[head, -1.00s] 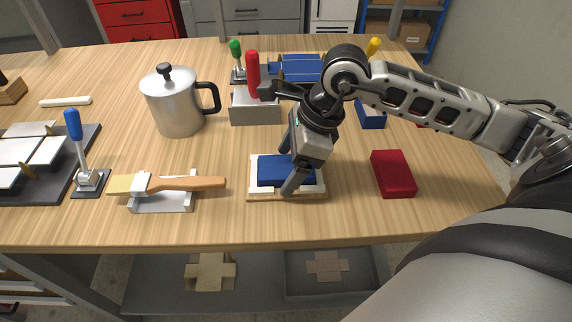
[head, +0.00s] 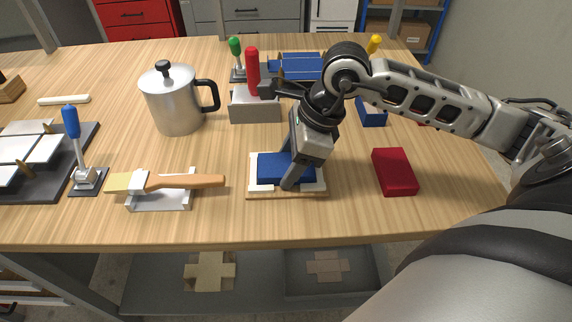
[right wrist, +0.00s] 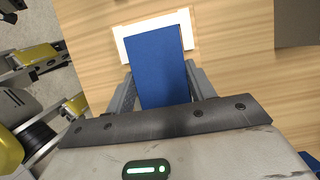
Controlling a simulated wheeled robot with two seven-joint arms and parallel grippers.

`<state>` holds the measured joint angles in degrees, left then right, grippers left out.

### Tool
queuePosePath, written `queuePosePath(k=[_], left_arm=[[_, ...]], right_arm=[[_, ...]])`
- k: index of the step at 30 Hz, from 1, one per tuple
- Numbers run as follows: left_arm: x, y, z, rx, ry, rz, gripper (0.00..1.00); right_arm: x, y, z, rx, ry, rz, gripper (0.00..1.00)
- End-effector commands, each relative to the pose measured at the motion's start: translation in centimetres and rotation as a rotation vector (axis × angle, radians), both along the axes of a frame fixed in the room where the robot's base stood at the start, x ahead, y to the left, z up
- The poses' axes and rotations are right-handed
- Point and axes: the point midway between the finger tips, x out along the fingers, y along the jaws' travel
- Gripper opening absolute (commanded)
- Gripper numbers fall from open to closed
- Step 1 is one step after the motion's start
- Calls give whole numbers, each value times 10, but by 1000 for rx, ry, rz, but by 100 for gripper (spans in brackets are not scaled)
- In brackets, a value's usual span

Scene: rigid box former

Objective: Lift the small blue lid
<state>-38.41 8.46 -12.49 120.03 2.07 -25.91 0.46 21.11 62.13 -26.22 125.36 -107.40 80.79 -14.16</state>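The small blue lid (head: 270,168) lies flat in a white holder (head: 253,178) on a wooden base near the front edge of the table. My right gripper (head: 289,170) points down over the lid's right part, one finger on its near side and one on its far side. In the right wrist view the blue lid (right wrist: 157,60) fills the space between the two fingers of my right gripper (right wrist: 160,88), which look pressed against its sides. The lid's right part is partly hidden by the gripper in the head view. My left gripper is not in view.
A red box (head: 394,172) lies to the right. A brush (head: 180,182) rests on a metal stand to the left. A metal pot (head: 175,100) and a grey block with a red handle (head: 254,104) stand behind. A larger blue part (head: 296,66) lies farther back.

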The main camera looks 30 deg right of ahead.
Motion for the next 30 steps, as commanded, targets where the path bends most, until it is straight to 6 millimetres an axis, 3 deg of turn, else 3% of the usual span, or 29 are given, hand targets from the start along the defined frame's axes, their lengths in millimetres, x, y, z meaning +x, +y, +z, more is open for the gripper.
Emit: queuePosePath(k=[11,17,18,22,30], left_arm=[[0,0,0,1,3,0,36],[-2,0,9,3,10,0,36],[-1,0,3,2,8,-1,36],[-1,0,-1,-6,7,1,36],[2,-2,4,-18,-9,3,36]], right_arm=[[0,0,1,0,1,0,32],[0,0,9,1,1,-1,32],[1,0,11,-1,-5,0,32],[2,-1,36,-2,-10,0,32],[-45,4,89,-5,-6,1,32]])
